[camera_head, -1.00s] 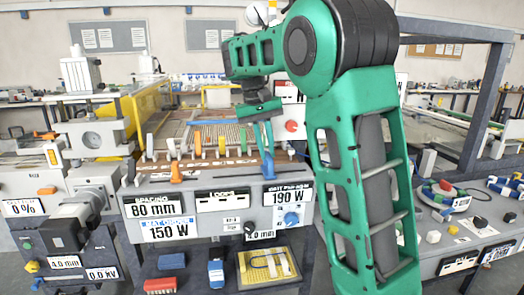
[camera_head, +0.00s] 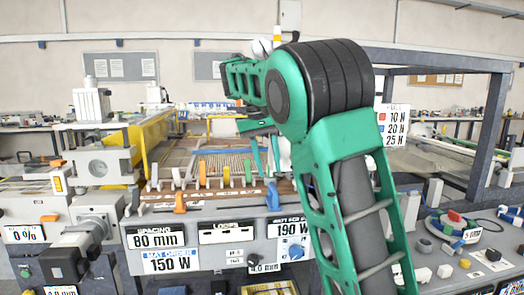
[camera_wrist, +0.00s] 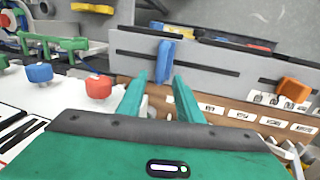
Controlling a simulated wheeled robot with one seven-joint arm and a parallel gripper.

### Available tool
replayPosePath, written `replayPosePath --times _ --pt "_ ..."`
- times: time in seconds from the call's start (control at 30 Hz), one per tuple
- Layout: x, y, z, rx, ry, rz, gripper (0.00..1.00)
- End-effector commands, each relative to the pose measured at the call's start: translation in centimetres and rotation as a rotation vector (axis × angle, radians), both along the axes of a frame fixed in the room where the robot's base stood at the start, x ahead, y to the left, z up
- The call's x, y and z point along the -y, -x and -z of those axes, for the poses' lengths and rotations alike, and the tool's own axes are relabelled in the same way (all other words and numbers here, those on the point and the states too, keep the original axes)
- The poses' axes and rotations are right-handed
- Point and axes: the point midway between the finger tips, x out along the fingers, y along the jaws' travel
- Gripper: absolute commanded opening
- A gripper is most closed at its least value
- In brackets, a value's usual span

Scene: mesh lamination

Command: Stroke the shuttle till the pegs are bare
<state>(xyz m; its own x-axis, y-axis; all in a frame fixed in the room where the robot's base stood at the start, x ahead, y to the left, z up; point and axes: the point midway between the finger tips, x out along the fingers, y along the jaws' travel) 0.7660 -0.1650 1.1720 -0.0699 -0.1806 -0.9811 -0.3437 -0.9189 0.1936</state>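A row of upright pegs, white with some coloured (camera_head: 202,174), stands along the front of the machine bed in the head view. The blue handle (camera_wrist: 164,62) and orange handle (camera_wrist: 294,89) also show in the wrist view. I cannot tell which part is the shuttle. My gripper (camera_head: 265,156) is above and behind the blue handle, apart from it. In the wrist view my gripper (camera_wrist: 160,90) has its two green fingers spread with nothing between them; the blue handle shows beyond the gap.
The front panel carries a spacing sign (camera_head: 156,239) reading 80 mm and a 150 W sign (camera_head: 171,261). A red knob (camera_wrist: 99,87) and a blue knob (camera_wrist: 39,73) are at left in the wrist view. A bench with loose parts (camera_head: 452,248) stands at right.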

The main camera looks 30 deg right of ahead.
Motion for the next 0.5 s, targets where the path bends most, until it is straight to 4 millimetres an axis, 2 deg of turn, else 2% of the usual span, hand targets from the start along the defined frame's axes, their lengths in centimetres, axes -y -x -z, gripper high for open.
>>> replayPosePath --times 0.3,0.5 --pt "-0.8 -0.6 -4.1 0.002 0.002 -0.001 0.33" --pt "-1.0 -0.7 -5.5 0.001 0.0 0.0 0.33"
